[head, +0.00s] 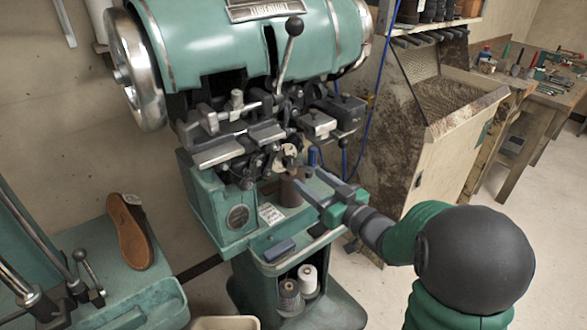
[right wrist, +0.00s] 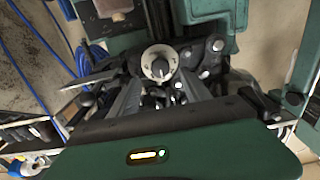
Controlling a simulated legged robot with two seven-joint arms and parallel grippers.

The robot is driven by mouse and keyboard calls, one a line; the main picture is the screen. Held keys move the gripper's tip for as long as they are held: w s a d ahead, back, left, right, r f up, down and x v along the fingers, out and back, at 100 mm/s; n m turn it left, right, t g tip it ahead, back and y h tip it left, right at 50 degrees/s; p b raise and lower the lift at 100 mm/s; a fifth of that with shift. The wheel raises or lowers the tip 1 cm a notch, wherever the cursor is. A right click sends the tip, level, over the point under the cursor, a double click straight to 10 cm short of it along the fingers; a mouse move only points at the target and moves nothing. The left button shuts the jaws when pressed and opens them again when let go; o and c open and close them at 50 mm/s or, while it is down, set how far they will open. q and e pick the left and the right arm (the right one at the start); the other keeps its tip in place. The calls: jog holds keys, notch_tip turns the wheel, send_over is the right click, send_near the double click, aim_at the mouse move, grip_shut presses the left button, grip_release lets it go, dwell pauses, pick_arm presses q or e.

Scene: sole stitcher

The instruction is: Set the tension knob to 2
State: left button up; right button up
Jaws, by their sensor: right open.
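The tension knob (right wrist: 159,66) shows in the right wrist view as a dark knob on a round, pale dial with marks around its rim. The marks are too small to read, so I cannot tell its setting. In the head view the green sole stitcher (head: 240,45) stands at the centre; the knob is hard to make out there. My right gripper (head: 312,180) is open, its fingers reaching in from the right below the stitching head. In the right wrist view, the fingers (right wrist: 160,88) point toward the knob from both sides, with no clear contact. My left gripper is not in view.
A lever with a black ball (head: 294,26) rises above the stitching head. Thread spools (head: 290,290) stand under the machine's shelf. A shoe sole (head: 130,232) lies on a green surface at left. A dirty bin (head: 450,110) and a workbench with tools (head: 540,85) are at right.

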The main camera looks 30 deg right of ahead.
aim_at(293, 166)
jog(key=w, duration=0.7)
jog(key=shift+w+a, duration=0.25)
jog(key=shift+w, duration=0.15)
grip_shut()
jog(key=n+b, duration=0.4)
jog(key=shift+f+n, duration=0.2)
jog(key=shift+n, duration=0.2)
jog(key=shift+r+n+b, duration=0.15)
jog(key=shift+n+b, duration=1.15)
jog(key=shift+n, duration=0.6)
